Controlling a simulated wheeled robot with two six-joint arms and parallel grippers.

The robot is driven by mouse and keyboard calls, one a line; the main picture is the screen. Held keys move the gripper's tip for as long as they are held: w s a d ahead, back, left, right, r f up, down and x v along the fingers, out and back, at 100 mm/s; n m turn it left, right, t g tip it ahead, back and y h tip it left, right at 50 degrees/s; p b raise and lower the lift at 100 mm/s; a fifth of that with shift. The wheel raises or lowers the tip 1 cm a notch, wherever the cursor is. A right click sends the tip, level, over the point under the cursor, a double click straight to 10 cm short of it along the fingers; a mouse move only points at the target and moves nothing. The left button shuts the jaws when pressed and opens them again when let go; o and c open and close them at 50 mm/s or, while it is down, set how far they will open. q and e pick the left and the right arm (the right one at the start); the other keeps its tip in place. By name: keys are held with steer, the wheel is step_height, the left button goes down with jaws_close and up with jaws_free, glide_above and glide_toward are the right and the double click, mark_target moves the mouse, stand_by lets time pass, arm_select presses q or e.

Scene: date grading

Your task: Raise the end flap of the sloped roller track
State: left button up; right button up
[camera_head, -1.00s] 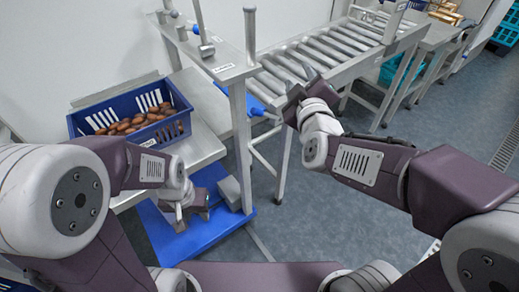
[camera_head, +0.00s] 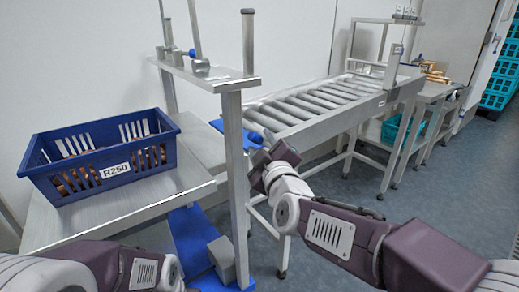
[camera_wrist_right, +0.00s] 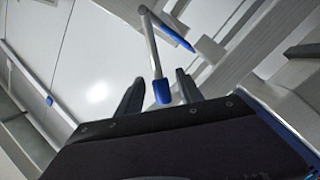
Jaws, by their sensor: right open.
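The sloped roller track (camera_head: 318,103) runs from the upper right down to its near end beside a metal post. My right gripper (camera_head: 262,165) is at that near end, just below a blue knob (camera_head: 255,138). In the right wrist view my right gripper (camera_wrist_right: 158,88) has its two dark fingers apart. A blue-tipped metal rod (camera_wrist_right: 161,90) shows between them; I cannot tell whether they touch it.
A blue crate (camera_head: 62,182) labelled R250, holding brown dates, stands on a metal table (camera_head: 120,215) at left. A metal post (camera_head: 236,175) with a top shelf (camera_head: 210,76) rises beside the gripper. Floor (camera_head: 400,215) is open at right.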

steer(key=shift+x, duration=1.25)
jaws_close()
stand_by(0.4)
